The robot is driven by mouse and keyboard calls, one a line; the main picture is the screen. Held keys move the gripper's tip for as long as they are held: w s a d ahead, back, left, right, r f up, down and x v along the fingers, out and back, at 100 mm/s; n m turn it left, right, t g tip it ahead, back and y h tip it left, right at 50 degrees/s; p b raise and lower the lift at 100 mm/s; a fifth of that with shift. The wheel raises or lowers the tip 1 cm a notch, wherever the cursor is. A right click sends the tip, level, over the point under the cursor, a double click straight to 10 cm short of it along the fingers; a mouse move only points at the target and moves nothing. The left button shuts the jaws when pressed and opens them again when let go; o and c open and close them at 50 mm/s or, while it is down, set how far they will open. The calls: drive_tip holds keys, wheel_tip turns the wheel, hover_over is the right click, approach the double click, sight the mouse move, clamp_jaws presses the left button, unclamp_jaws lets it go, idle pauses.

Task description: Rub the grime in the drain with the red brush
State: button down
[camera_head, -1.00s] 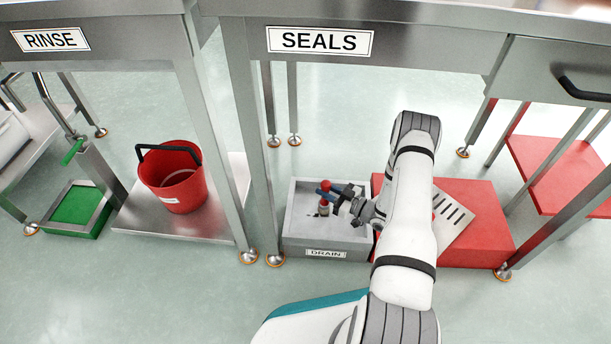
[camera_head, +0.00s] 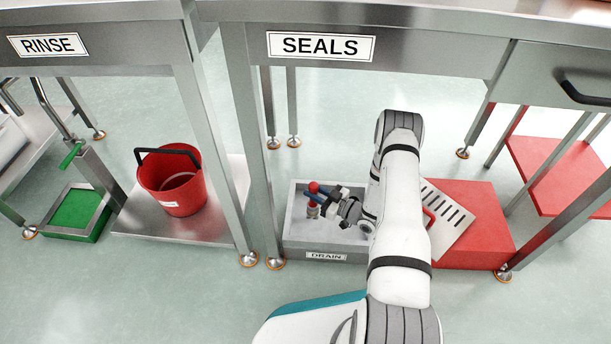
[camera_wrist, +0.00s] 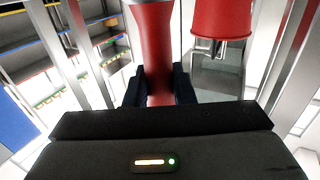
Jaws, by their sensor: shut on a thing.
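The red brush (camera_head: 313,188) is upright in my gripper (camera_head: 314,198), its round red top showing above the blue fingertips. In the wrist view, its red handle (camera_wrist: 155,50) stands between the two dark fingers of my gripper (camera_wrist: 160,88), which is shut on it. The drain (camera_head: 298,240) is a grey box with a pale inside and a DRAIN label on its front. My gripper and the brush are over the left part of its opening. The brush's lower end and any grime are hidden or too small to tell, so I cannot tell if they touch.
A red bucket (camera_head: 172,190) stands on a low metal shelf at left; it also shows in the wrist view (camera_wrist: 222,18). A slotted grate (camera_head: 452,222) leans on a red box (camera_head: 485,215) right of the drain. Table legs (camera_head: 240,150) stand close left of the drain.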

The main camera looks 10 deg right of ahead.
sight(313, 191)
drive_tip(key=a+r, duration=0.1)
drive_tip(key=a+p, duration=0.1)
drive_tip(key=r, duration=0.1)
drive_tip(key=shift+w+a+r, duration=0.25)
drive_tip(key=shift+a+r, duration=0.05)
drive_tip(key=shift+a, duration=0.1)
drive_tip(key=shift+d+r+p, duration=0.15)
drive_tip(key=shift+r+p, duration=1.9)
drive_tip(key=shift+r, duration=0.65)
